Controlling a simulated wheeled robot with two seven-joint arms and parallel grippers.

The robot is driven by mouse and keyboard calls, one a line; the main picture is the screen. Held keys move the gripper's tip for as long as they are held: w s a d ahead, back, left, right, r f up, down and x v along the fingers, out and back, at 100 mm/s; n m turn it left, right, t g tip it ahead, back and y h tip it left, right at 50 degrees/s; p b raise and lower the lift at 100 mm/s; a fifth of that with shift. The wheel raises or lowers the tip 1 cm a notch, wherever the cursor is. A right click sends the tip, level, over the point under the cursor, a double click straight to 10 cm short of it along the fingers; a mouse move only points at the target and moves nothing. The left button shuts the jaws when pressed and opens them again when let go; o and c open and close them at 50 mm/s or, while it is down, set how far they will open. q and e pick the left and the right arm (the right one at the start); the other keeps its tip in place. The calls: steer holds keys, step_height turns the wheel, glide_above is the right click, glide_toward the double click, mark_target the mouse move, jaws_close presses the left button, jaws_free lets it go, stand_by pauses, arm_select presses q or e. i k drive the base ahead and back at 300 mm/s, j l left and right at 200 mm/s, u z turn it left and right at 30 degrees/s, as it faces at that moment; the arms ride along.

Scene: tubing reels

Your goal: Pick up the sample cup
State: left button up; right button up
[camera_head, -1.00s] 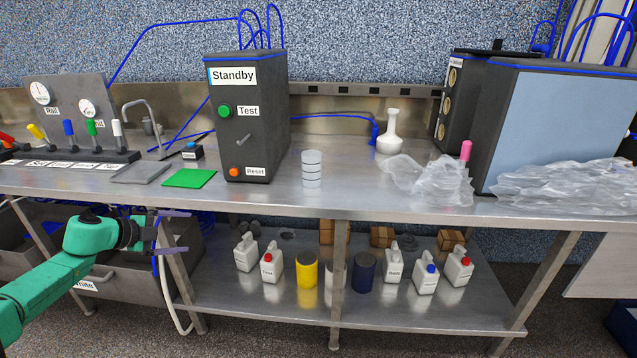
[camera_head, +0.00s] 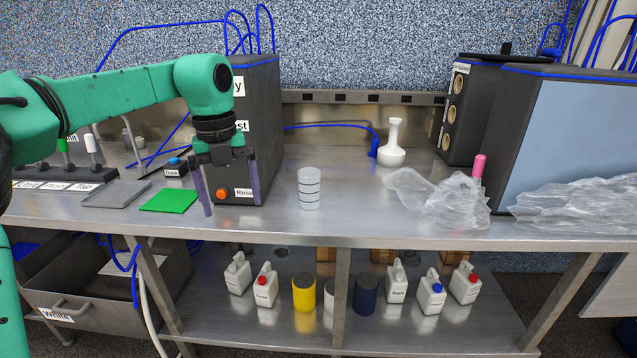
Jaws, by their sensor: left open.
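My green left arm hides part of the control box and the gauge panel. My right gripper is not in view.
The dark control box (camera_head: 268,125) stands just behind my left gripper. A green mat (camera_head: 169,200) and a grey tray (camera_head: 110,194) lie to the left. A white flask (camera_head: 392,148) and crumpled clear plastic (camera_head: 440,197) are to the right. Bench space around the cup is clear.

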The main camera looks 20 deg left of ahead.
mark_target(309, 189)
steer(key=i, duration=1.1)
